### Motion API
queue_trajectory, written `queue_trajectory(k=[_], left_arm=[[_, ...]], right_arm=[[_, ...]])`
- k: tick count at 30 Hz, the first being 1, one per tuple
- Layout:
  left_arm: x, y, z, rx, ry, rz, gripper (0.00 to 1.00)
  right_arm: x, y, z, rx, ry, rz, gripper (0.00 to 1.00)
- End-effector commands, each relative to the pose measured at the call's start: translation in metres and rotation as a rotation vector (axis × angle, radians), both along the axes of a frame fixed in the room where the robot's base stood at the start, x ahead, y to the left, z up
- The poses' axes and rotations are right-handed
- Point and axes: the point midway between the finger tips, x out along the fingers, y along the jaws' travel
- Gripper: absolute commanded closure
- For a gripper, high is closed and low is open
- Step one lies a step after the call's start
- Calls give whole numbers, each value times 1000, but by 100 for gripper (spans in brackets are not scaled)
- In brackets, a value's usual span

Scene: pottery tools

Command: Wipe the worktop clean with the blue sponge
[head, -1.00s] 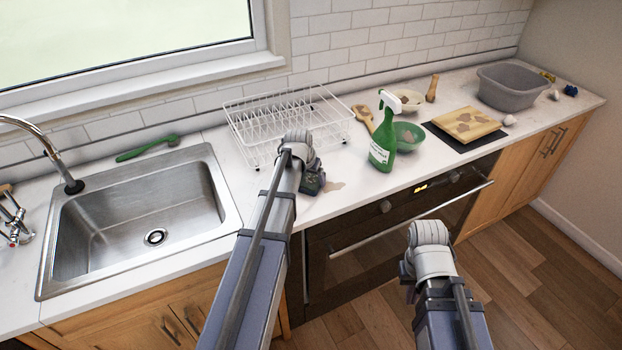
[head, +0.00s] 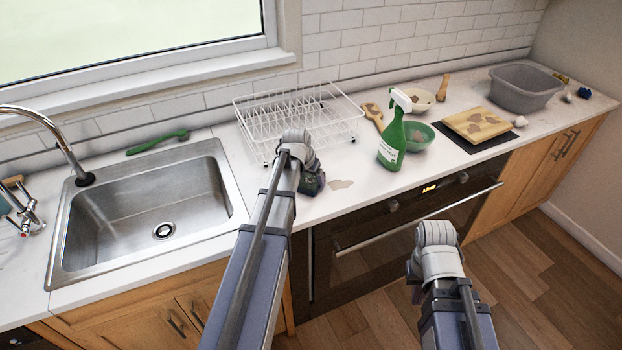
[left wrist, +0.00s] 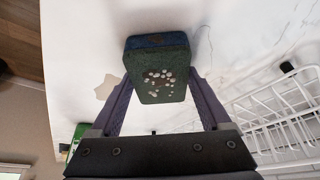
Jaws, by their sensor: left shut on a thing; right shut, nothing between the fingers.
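My left gripper (head: 312,182) is shut on the blue sponge (left wrist: 158,80), low over the worktop (head: 345,210) in front of the dish rack. In the left wrist view the sponge shows a dark green face with pale specks and a brown smear, and a blue layer along its far edge. Whether it touches the worktop I cannot tell. A brownish stain (head: 341,184) lies just right of the gripper in the head view; it also shows left of the sponge in the left wrist view (left wrist: 108,87). My right gripper (head: 414,285) is shut and empty in front of the oven, partly hidden by its wrist.
A white wire dish rack (head: 300,122) stands behind the left gripper. A green spray bottle (head: 391,140), green bowl (head: 418,136) and stained board (head: 476,126) stand to the right, a grey basin (head: 525,88) farther off. A steel sink (head: 150,205) is at left.

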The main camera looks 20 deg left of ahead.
Motion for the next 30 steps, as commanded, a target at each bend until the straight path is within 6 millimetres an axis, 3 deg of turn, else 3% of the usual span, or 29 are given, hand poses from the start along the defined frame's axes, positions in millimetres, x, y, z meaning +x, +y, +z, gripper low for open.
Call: queue_trajectory(k=[21,30], left_arm=[[18,-56,0,-1,-1,-2,35],[20,-64,0,-1,-1,0,35]], right_arm=[[0,0,0,0,0,0,100],[0,0,0,0,0,0,100]])
